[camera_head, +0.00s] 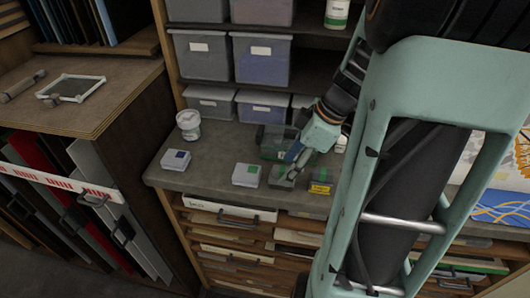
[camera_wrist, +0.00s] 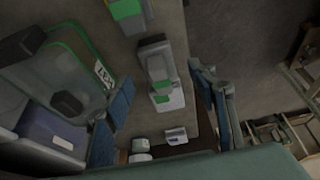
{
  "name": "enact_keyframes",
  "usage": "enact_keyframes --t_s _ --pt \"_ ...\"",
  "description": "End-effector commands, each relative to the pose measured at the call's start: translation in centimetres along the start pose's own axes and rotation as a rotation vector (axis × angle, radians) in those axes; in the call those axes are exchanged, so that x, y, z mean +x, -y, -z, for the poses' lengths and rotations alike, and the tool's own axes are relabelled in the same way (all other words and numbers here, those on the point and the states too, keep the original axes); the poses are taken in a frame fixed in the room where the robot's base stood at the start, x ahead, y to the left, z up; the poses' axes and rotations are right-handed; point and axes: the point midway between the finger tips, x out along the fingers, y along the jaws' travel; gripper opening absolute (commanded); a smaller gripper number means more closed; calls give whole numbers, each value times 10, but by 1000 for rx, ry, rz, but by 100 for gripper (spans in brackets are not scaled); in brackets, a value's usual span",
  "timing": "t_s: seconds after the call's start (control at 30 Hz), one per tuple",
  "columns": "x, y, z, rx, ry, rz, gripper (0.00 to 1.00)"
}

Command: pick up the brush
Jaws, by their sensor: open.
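A small grey object (camera_head: 279,178) lies on the counter below my gripper (camera_head: 295,158), and I take it for the brush, though its shape is not clear. In the wrist view it is a grey block with a dark end (camera_wrist: 155,58), between the lines of my two fingers. My gripper (camera_wrist: 160,98) is open, with blue finger pads to either side and nothing held. I cannot tell how high it is above the counter.
A white box with a green label (camera_head: 246,175) is left of the grey object; a yellow-labelled box (camera_head: 320,187) is right. A green-edged bin (camera_head: 270,153) stands behind.

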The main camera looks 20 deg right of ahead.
Motion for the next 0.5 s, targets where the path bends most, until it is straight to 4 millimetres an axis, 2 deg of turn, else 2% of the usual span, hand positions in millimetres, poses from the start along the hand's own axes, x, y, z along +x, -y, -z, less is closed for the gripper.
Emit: enact_keyframes --t_s 0.3,0.5 --pt "42 1 0 3 -1 5 52" --pt "47 0 0 1 0 2 52"
